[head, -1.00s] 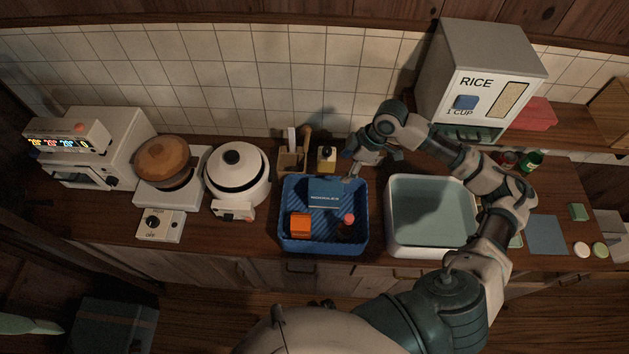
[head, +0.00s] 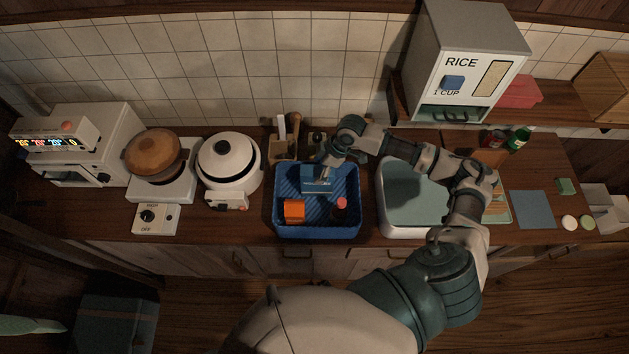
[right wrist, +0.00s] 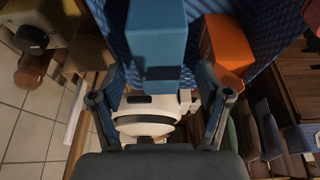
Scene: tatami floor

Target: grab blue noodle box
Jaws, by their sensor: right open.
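The blue noodle box (head: 317,188) stands in the back part of a blue ribbed basket (head: 280,226) on the counter. My right gripper (head: 318,172) is over the back of the basket, right at the box, and partly covers it in the head view. In the right wrist view, the blue box (right wrist: 157,40) is ahead of the open right gripper (right wrist: 160,90), roughly in line with the gap between the fingers. I cannot tell whether a finger touches it. My left gripper is not in view.
An orange box (head: 294,211) and a bottle with a red cap (head: 341,204) share the basket. A rice cooker (head: 228,170) stands left, a pale basin (head: 405,235) right. A utensil holder (head: 284,148) is behind. The rice dispenser (head: 462,65) stands at back right.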

